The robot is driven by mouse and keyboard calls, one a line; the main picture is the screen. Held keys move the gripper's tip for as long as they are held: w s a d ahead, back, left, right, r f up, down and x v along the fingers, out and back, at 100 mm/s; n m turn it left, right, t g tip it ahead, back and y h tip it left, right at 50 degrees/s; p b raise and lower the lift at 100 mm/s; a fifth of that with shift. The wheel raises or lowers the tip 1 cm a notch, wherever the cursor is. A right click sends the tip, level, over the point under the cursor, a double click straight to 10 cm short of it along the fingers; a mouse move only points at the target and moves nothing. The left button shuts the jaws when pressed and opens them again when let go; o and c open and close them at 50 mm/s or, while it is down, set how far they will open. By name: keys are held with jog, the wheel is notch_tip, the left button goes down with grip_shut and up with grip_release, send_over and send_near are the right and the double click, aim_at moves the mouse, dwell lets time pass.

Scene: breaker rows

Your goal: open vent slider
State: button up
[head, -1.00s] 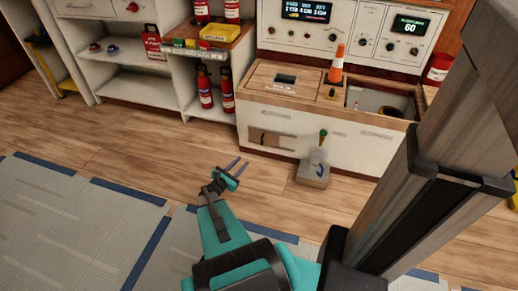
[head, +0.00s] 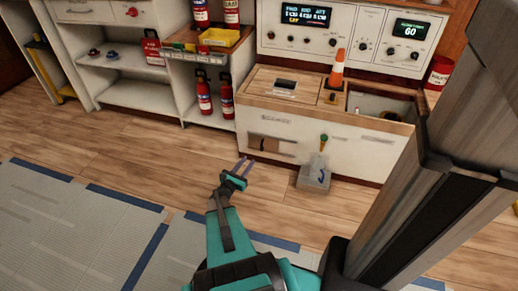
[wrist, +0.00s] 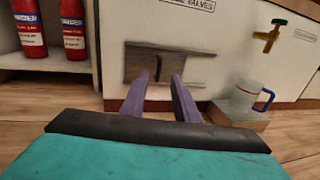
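The vent slider (wrist: 150,68) is a grey-brown panel with a small dark upright handle (wrist: 158,68), low on the white cabinet front. In the head view, the vent slider (head: 272,146) sits just beyond my gripper. My gripper (head: 244,165) is open and empty, with its two purple fingers pointing at the cabinet. In the wrist view, my gripper (wrist: 161,82) has its fingertips just below and either side of the handle, overlapping the panel's lower edge. I cannot tell the exact gap to the panel, but no contact shows.
A white mug with a blue handle (wrist: 246,98) stands on a low block (wrist: 236,118) at the right, below a green-handled tap (wrist: 269,36). Red extinguishers (head: 205,97) stand on the shelf to the left.

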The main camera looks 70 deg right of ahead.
jog(key=s+d+b, duration=0.1)
jog(key=d+b, duration=0.2)
jog(key=d, duration=0.9)
jog(key=shift+s+d, duration=0.25)
jog(key=shift+s, duration=0.15)
grip_shut()
